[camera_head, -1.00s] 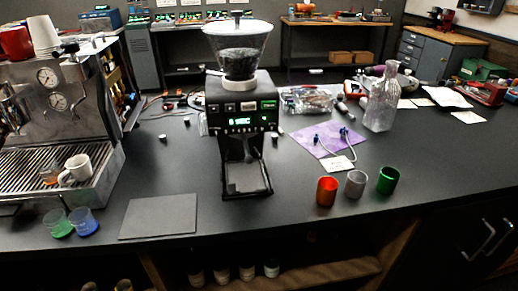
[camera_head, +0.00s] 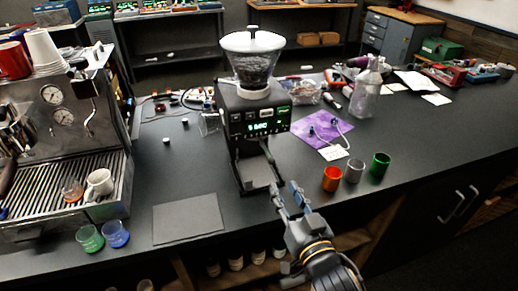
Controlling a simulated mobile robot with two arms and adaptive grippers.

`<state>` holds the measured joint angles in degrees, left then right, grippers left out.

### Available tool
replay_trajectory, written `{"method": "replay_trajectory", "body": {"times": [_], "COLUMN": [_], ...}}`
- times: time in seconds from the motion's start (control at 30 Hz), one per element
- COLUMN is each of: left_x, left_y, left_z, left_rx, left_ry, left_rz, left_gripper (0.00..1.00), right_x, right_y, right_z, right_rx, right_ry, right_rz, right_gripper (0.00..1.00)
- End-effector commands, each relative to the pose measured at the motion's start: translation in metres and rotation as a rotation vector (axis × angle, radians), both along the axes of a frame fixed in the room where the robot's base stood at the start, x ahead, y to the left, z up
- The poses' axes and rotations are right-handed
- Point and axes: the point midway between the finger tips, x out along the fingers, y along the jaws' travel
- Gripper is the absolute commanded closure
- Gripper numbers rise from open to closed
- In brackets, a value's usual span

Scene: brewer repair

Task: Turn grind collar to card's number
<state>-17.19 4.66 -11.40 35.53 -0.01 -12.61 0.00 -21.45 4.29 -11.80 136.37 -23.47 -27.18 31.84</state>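A black coffee grinder (camera_head: 259,122) with a lit green display stands on the dark counter. Its clear hopper (camera_head: 253,68) has a white lid and dark beans inside. A pale collar ring (camera_head: 253,93) sits between hopper and body; its markings are too small to read. A small white card (camera_head: 334,153) lies at the edge of a purple mat (camera_head: 321,128); its writing is not legible. My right gripper (camera_head: 284,188) is empty in front of the grinder's base, below the collar and apart from it, with its two fingers spread. My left gripper is not in view.
An espresso machine (camera_head: 62,130) with cups stands at left. Orange (camera_head: 332,178), grey and green (camera_head: 380,164) cups stand right of my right gripper. A flat grey mat (camera_head: 188,217) lies front left.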

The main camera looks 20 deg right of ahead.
Motion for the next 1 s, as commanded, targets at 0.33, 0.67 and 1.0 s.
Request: {"method": "replay_trajectory", "body": {"times": [0.33, 0.67, 1.0], "left_x": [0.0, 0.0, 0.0], "left_y": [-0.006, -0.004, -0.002], "left_z": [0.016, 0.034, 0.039], "left_rx": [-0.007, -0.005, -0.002], "left_ry": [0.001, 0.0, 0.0], "left_rz": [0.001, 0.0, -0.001], "left_gripper": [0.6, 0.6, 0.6], "right_x": [0.041, 0.109, 0.136], "right_y": [0.001, 0.003, 0.004], "right_z": [0.012, 0.011, 0.008], "right_rx": [0.004, 0.004, 0.005], "right_ry": [-0.016, -0.014, -0.013], "right_rz": [-0.002, -0.002, -0.002], "right_gripper": [0.67, 0.67, 0.67]}}
